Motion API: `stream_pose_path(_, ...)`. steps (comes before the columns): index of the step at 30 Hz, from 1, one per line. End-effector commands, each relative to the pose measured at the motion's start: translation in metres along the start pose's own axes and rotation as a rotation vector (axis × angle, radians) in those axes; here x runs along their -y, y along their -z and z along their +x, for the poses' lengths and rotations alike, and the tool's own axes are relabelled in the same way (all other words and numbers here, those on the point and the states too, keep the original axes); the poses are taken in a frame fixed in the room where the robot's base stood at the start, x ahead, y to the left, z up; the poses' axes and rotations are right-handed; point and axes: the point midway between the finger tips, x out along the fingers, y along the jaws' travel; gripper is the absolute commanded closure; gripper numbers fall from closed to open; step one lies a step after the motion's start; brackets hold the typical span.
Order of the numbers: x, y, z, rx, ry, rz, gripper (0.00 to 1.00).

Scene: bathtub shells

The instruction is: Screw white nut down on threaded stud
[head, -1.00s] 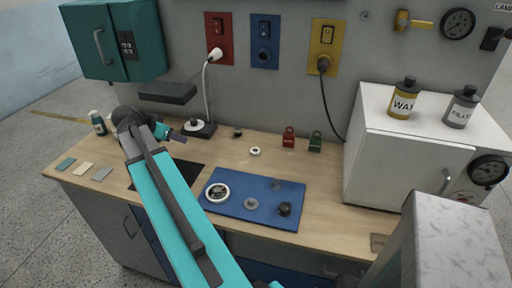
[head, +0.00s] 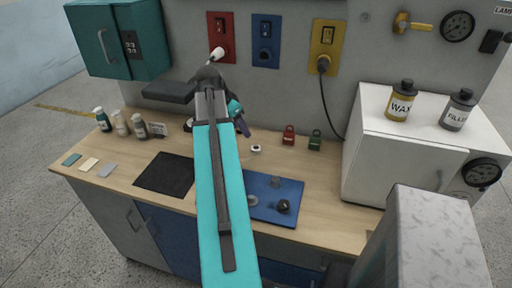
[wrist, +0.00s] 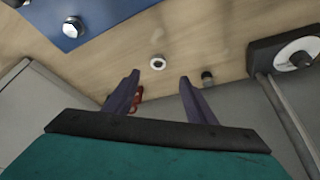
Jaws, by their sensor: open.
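The white nut (head: 256,148), a small ring with a dark hole, lies on the wooden bench behind the blue mat. It also shows in the wrist view (wrist: 157,62), just beyond the fingertips and roughly centred between them. My gripper (head: 243,128) is open and empty, above the bench and slightly left of the nut in the head view. Its purple fingers are spread in the wrist view (wrist: 159,80). A short dark post (wrist: 207,78) stands near the right finger; it may be the threaded stud, but its thread is too small to see. My arm hides it in the head view.
The blue mat (head: 290,212) holds a dark knob (head: 283,206) and other round parts. Red (head: 288,137) and green (head: 315,141) padlocks stand right of the nut. A white cabinet (head: 400,165) bounds the right.

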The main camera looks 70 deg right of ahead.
Motion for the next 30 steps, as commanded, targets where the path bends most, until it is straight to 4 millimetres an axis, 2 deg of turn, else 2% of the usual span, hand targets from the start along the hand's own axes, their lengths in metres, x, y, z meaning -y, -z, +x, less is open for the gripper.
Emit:
stream_pose_path(3,-0.006,0.013,-0.001,0.003,0.001,0.022,0.49)
stream_pose_path(17,-0.006,0.013,0.002,0.002,-0.002,0.022,0.49)
stream_pose_path(23,-0.007,0.014,0.014,0.002,-0.004,0.023,0.49)
stream_pose_path(30,-0.007,0.015,0.037,0.002,-0.004,0.024,0.49)
